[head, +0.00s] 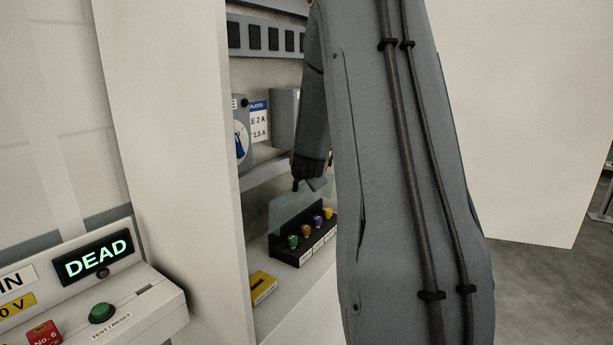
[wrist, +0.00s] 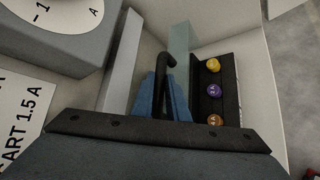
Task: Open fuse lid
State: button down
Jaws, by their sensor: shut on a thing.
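The fuse block is a black holder (head: 285,248) inside the open cabinet, with a row of coloured fuses (head: 318,221). Its pale teal, see-through lid (head: 286,209) stands raised behind the fuses, which show uncovered; its exact angle is hard to tell. My gripper (head: 309,186) is at the lid's upper edge. In the wrist view my gripper's blue fingers (wrist: 163,98) are shut on a black hooked handle (wrist: 164,62), which seems to belong to the lid (wrist: 180,42). The holder (wrist: 232,88) lies just right of the fingers. My arm hides part of the cabinet.
A grey box with a dial (head: 242,143) and a label (head: 259,122) sit above the fuse block. A yellow block (head: 263,287) lies on the cabinet floor in front. The cabinet's left wall (head: 175,150) is close. A console reading DEAD (head: 97,260) stands at lower left.

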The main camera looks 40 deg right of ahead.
jog(key=c, duration=1.7)
grip_release()
jog(key=shift+d+r, duration=0.2)
jog(key=shift+r, duration=0.15)
jog(key=shift+a+f, duration=0.15)
jog(key=shift+f, duration=0.1)
jog(key=shift+b+v, duration=0.85)
jog(key=shift+v, duration=3.05)
jog(key=shift+w, duration=0.1)
